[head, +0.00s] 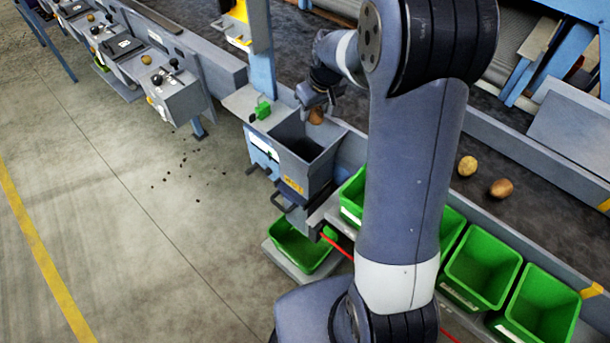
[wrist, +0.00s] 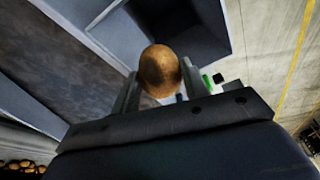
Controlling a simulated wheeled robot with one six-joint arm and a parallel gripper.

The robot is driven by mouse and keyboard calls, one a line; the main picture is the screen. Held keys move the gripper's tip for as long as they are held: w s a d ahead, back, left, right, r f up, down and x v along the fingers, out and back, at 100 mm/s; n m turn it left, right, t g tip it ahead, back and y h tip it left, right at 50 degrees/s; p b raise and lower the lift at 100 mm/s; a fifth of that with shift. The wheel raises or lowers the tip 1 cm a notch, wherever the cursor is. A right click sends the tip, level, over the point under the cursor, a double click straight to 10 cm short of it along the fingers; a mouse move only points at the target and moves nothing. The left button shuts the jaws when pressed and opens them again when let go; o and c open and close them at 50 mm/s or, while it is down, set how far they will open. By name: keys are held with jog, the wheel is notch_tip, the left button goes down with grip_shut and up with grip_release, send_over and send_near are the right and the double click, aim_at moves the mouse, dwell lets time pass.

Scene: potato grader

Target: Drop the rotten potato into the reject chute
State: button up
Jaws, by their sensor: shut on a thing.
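A brown potato (wrist: 160,71) is held between the two fingers of my gripper (wrist: 158,85) in the wrist view. In the head view the potato (head: 316,116) hangs under my gripper (head: 318,100), close to the back edge of the chute. The reject chute (head: 333,153) is a grey box with a dark open top, fixed beside the belt. In the wrist view the chute's dark opening (wrist: 185,25) lies just beyond the potato. My gripper is shut on the potato, above the chute's rear side. Rot marks on the potato cannot be made out clearly.
Two other potatoes (head: 467,166) lie on the dark belt (head: 530,175) at the right. Several green bins (head: 483,268) line the belt's near side. A green bin (head: 297,246) stands below the chute. Several dark crumbs lie on the open floor at left.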

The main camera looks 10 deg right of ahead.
aim_at(315, 124)
notch_tip(315, 124, down, 5)
jog(key=b, duration=0.3)
jog(key=o, duration=1.1)
jog(key=v, duration=1)
jog(key=shift+r+b, duration=0.35)
jog(key=shift+r, duration=0.05)
